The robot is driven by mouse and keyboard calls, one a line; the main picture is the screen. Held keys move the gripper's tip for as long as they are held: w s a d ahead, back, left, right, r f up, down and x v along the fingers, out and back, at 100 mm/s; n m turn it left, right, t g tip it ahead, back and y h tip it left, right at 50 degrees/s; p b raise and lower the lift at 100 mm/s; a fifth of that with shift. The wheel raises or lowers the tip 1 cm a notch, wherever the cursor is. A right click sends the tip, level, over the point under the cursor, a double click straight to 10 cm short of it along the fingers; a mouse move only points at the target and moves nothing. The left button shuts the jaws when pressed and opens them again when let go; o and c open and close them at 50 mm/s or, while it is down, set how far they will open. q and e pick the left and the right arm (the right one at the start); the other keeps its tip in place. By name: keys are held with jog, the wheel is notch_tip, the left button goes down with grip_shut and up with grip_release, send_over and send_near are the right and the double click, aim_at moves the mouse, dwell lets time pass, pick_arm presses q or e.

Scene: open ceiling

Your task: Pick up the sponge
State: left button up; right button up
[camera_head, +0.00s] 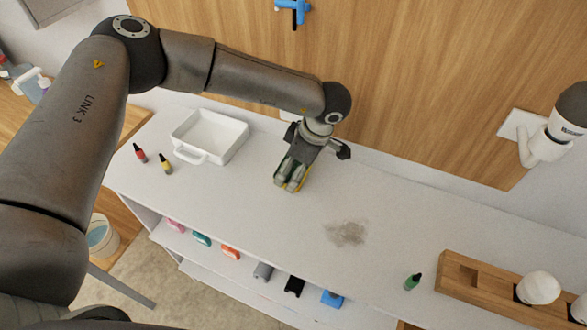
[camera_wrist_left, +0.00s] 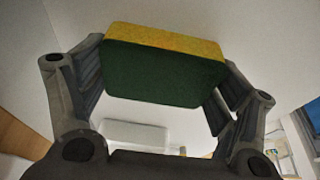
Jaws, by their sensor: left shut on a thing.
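The sponge (camera_wrist_left: 165,72) is a block with a yellow layer and a dark green layer. In the left wrist view it sits between the two fingers of my left gripper (camera_wrist_left: 160,85), which is shut on it. In the head view my left gripper (camera_head: 290,178) points down over the white counter (camera_head: 400,205), to the right of the white tray. Only a little of the yellow sponge (camera_head: 297,184) shows there between the fingers. I cannot tell if the sponge touches the counter. My right gripper is not in view.
A grey stain (camera_head: 345,233) marks the counter. A green bottle (camera_head: 412,281) and a wooden holder (camera_head: 480,283) are at right. A wooden panel stands behind.

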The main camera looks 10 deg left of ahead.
aim_at(292, 172)
pick_arm(q)
jog(key=shift+s+r+b, duration=0.2)
jog(key=shift+s+b, duration=0.15)
jog(key=shift+b, duration=0.2)
jog(key=r+b, duration=0.1)
jog(key=r, duration=0.3)
jog(key=s+r+b, duration=0.1)
jog(key=r, duration=0.1)
jog(key=shift+a+r+b, duration=0.15)
jog(key=shift+r+b, duration=0.05)
jog(key=shift+b, duration=0.1)
jog(key=s+a+b, duration=0.1)
jog(key=s, duration=0.4)
jog(key=s+a+b, duration=0.1)
jog(key=s+b, duration=0.1)
jog(key=s, duration=0.4)
jog(key=s+a+b, duration=0.1)
jog(key=s+b, duration=0.1)
jog(key=s, duration=0.3)
jog(key=shift+s+a, duration=0.1)
jog(key=shift+s, duration=0.15)
jog(key=shift+s+a+r, duration=0.1)
jog(key=shift+s+a, duration=0.05)
jog(key=shift+s, duration=0.6)
